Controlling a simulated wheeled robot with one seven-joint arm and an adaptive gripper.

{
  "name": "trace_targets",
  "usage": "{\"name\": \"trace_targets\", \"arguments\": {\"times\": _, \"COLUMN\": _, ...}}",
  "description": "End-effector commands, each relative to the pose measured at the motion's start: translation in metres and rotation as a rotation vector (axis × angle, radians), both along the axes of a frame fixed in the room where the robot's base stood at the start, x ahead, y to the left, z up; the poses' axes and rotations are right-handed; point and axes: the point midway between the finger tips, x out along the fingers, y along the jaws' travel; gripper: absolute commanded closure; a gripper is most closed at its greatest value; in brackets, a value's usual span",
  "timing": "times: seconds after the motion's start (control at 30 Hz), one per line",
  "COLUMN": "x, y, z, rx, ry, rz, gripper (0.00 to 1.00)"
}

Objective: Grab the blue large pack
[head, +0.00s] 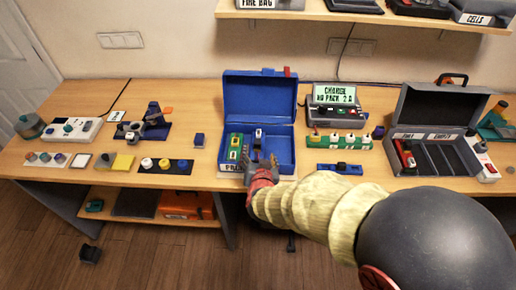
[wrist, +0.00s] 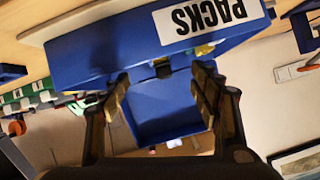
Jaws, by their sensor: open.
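The open blue box (head: 258,96) marked PACKS stands mid-table, lid raised. In it, a green and yellow pack (head: 235,146) stands at the left and a dark pack with a pale part (head: 258,137) near the middle. My gripper (head: 263,164) is open at the box's front edge. In the wrist view, its spread fingers (wrist: 160,76) frame the box's blue inside, with nothing seen held. The box's PACKS label (wrist: 207,16) shows upside down there.
A charger (head: 335,103) with a display stands right of the box, behind a green strip of several knobs (head: 336,142). A blue strip (head: 340,169) lies in front. An open grey case (head: 437,105) is farther right. A shelf (head: 365,15) hangs above.

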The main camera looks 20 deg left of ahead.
Motion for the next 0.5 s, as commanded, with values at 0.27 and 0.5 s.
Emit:
{"name": "trace_targets", "arguments": {"times": 0.27, "x": 0.024, "y": 0.006, "z": -0.015, "rx": -0.001, "ry": -0.002, "rz": -0.002, "gripper": 0.38}}
{"name": "trace_targets", "arguments": {"times": 0.5, "x": 0.054, "y": 0.012, "z": -0.031, "rx": -0.001, "ry": -0.002, "rz": -0.002, "gripper": 0.38}}
